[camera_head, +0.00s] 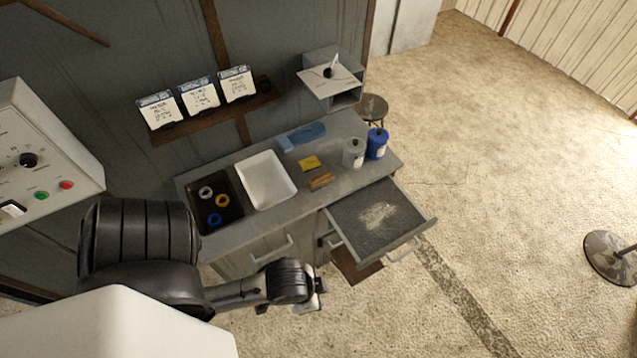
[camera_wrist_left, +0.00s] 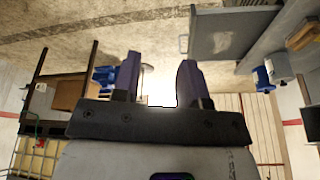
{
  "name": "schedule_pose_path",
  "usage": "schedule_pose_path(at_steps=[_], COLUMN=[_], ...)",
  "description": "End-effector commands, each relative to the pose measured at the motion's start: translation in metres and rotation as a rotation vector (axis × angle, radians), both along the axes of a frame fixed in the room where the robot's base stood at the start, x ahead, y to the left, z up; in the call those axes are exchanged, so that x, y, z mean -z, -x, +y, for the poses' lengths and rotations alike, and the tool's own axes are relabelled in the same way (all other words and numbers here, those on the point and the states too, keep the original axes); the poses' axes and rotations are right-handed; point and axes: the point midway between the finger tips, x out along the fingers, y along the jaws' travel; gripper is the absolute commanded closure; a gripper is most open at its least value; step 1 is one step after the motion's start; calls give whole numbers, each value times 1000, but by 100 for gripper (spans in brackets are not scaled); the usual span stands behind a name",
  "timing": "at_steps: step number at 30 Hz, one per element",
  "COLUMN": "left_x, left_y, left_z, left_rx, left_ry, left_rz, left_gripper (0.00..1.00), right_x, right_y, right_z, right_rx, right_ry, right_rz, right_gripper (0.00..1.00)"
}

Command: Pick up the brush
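A small brown block-like item (camera_head: 320,180), which looks like the brush, lies on the grey counter (camera_head: 345,157) near its front edge, in front of a yellow sponge (camera_head: 309,163). A brown item at the right edge of the left wrist view (camera_wrist_left: 302,36) looks like the same thing. My left gripper (camera_head: 318,290) is in front of the counter, below and apart from the brush. In the left wrist view its two fingers (camera_wrist_left: 158,82) stand apart with nothing between them. My right gripper is not in view.
An open drawer (camera_head: 362,222) juts out to the right of my left gripper. A white basin (camera_head: 266,181), a dark tray with colored rings (camera_head: 232,210), a grey bottle (camera_head: 353,153) and a blue bottle (camera_head: 377,144) stand on the counter. The floor at right is mostly clear.

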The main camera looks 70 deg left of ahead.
Motion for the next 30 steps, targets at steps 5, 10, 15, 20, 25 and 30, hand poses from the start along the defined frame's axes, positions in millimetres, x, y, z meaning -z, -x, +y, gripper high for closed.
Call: schedule_pose_path(at_steps=[5, 10, 15, 20, 25, 30], left_x=[0, 0, 0, 0, 0, 0], left_y=[0, 0, 0, 0, 0, 0], left_z=[0, 0, 0, 0, 0, 0], left_rx=[0, 0, 0, 0, 0, 0], left_ry=[0, 0, 0, 0, 0, 0], left_rz=[0, 0, 0, 0, 0, 1], left_gripper=[60, 43, 27, 23, 23, 23], right_x=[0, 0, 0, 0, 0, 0], right_y=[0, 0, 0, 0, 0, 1], right_z=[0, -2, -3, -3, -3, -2], right_rx=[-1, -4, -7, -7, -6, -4], right_ry=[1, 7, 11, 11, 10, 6], right_rz=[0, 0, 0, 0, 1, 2], right_gripper=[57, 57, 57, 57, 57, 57])
